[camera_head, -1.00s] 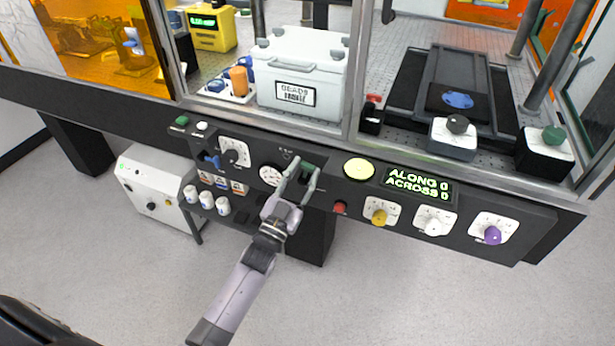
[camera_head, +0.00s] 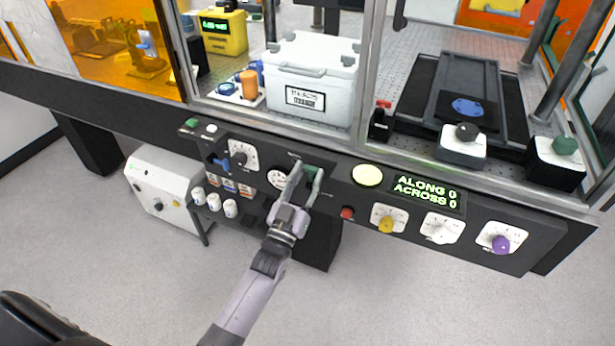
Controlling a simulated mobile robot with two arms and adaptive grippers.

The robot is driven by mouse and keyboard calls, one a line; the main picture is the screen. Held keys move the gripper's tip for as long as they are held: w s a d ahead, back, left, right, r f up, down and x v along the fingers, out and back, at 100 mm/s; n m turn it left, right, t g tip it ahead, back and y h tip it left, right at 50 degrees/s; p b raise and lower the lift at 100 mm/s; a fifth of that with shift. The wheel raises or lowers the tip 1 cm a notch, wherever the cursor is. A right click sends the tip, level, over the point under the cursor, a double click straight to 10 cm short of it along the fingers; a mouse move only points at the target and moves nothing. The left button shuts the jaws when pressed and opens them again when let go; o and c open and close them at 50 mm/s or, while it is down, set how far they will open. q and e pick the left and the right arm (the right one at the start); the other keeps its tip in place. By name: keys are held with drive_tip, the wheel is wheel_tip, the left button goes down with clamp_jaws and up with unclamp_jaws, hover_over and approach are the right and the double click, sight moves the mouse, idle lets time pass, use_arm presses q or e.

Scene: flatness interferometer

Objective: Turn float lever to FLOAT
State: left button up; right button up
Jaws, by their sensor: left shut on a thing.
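A green-handled lever (camera_head: 311,172), which looks like the float lever, sits on the dark control panel right of a round white gauge (camera_head: 281,177). My left gripper (camera_head: 307,172) reaches up to the panel from below, its two grey fingers on either side of the lever. It is shut on the lever. The fingers and the small scale hide part of the lever, and I cannot read its labels or which position it points to. My right gripper is not in view.
The panel also carries a blue lever (camera_head: 219,162), a pale yellow round lamp (camera_head: 367,175), a display (camera_head: 426,191) reading ALONG 0, ACROSS 0, a red button (camera_head: 347,212), and yellow (camera_head: 386,224) and purple (camera_head: 501,244) knobs. A white box (camera_head: 317,70) stands behind.

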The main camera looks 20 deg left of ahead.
use_arm(q)
drive_tip(key=o, duration=1.2)
drive_tip(key=shift+c, duration=0.2)
drive_tip(key=v, duration=1.2)
drive_tip(key=s+d+f+g, duration=0.1)
drive_tip(key=s+f+g, duration=0.3)
drive_tip(key=f, duration=0.7)
drive_tip(key=s+d+f+m+g, duration=0.1)
drive_tip(key=s+f+g, duration=0.3)
drive_tip(key=f, duration=0.8)
drive_tip(key=s+f+g, duration=0.3)
drive_tip(key=f, duration=0.8)
drive_tip(key=s+a+f+g, duration=0.1)
drive_tip(key=s+f+g, duration=0.2)
drive_tip(key=s, duration=0.6)
drive_tip(key=s+a+f+g, duration=0.1)
drive_tip(key=s+f+g, duration=0.3)
drive_tip(key=s+f, duration=0.3)
drive_tip(key=s+f+m+g, duration=0.1)
drive_tip(key=s+f+g, duration=0.2)
drive_tip(key=s, duration=1)
wheel_tip(320, 180, down, 3)
drive_tip(key=shift+a+f+y, duration=0.1)
drive_tip(key=shift+a+y, duration=0.3)
